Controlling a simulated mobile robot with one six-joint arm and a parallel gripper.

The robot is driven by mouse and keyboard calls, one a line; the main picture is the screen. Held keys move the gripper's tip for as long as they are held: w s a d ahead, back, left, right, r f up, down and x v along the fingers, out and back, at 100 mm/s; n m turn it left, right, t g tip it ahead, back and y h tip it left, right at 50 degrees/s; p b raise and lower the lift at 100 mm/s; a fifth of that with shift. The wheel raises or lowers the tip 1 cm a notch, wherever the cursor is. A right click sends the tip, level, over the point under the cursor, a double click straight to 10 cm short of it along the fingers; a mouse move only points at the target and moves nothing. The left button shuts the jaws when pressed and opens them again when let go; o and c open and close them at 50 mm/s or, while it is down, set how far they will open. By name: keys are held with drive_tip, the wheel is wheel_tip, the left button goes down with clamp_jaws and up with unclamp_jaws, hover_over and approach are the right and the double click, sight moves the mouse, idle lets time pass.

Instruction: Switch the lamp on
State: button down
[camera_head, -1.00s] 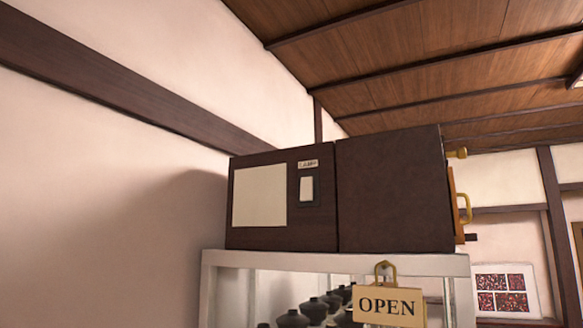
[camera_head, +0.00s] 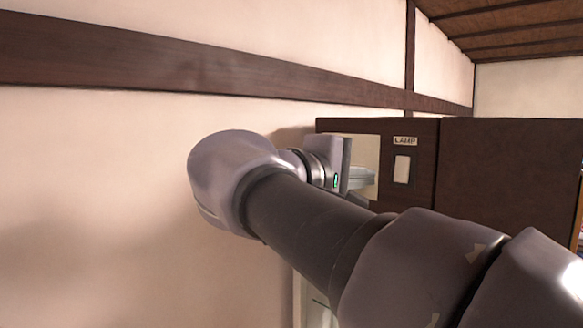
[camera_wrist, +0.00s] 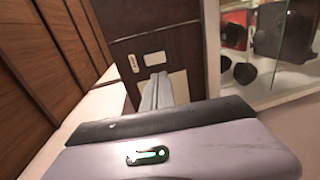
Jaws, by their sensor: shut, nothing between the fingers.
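The pale lamp switch (camera_head: 401,168) sits on a dark brown box (camera_head: 470,165), under a small LAMP label (camera_head: 405,141). In the wrist view the switch (camera_wrist: 155,58) and the label (camera_wrist: 133,63) show just beyond the fingertips. My gripper (camera_head: 370,178) is in front of the box's cream panel, left of the switch in the head view. The fingers (camera_wrist: 161,78) are shut and empty, pointing at the box face. I cannot tell whether they touch it. The lamp itself is not identifiable in either view.
A plain wall (camera_head: 100,200) with a dark beam (camera_head: 180,75) runs along the left. In the wrist view, a glass-fronted case (camera_wrist: 275,75) with dark bowls stands beside the box. My arm hides much of the lower head view.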

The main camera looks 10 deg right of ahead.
sight(401, 177)
drive_tip(key=shift+w+a+f, duration=0.1)
drive_tip(key=shift+w, duration=0.05)
drive_tip(key=p+x, duration=0.2)
drive_tip(key=x, duration=1.2)
drive_tip(key=f+b, duration=0.1)
drive_tip(key=b, duration=0.2)
drive_tip(key=shift+f, duration=0.1)
drive_tip(key=shift+f+t+h+b, duration=0.25)
drive_tip(key=shift+t+h+b, duration=0.15)
drive_tip(key=shift+b, duration=0.75)
drive_tip(key=shift+r, duration=0.65)
